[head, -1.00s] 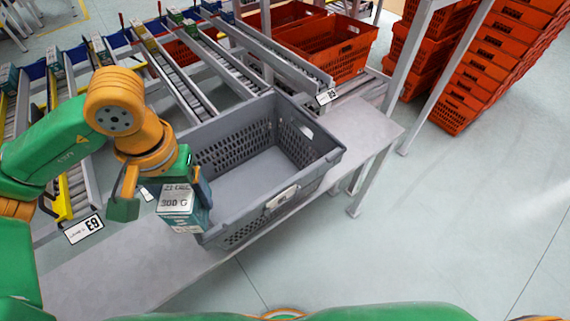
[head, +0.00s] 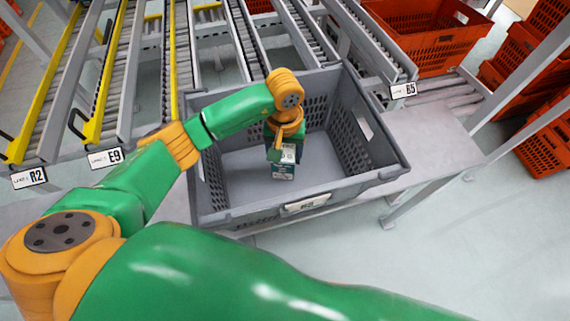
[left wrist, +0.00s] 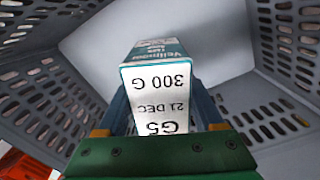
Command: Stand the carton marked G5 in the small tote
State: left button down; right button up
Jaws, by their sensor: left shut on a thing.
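The carton marked G5 (left wrist: 158,90) is a white and teal box, held in my left gripper. Its marked face, reading G5, 21 DEC and 300 G, is toward the left wrist camera. In the head view the carton (head: 284,168) is inside the grey tote (head: 215,198), roughly upright, near the middle of its floor. I cannot tell whether its base touches the floor. My left gripper (head: 283,152) is above it, with fingers on either side. The tote's perforated walls surround it in the left wrist view. My right gripper is out of view.
The grey tote stands on a metal bench (head: 435,140). Roller lanes with labels E9 (head: 106,157), R2 (head: 29,177) and B5 (head: 403,90) lie behind and beside it. Orange totes (head: 425,40) stand at back right. The tote floor around the carton looks clear.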

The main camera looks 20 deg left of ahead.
pick_arm(q)
notch_tip(320, 180, down, 5)
jog(key=shift+r+p, duration=0.1)
jog(key=shift+p, duration=0.2)
jog(key=shift+w+f, duration=0.1)
jog(key=shift+f, duration=0.1)
jog(key=shift+f+b, duration=0.3)
jog(key=shift+b, duration=0.2)
jog(key=shift+c, duration=0.2)
grip_release()
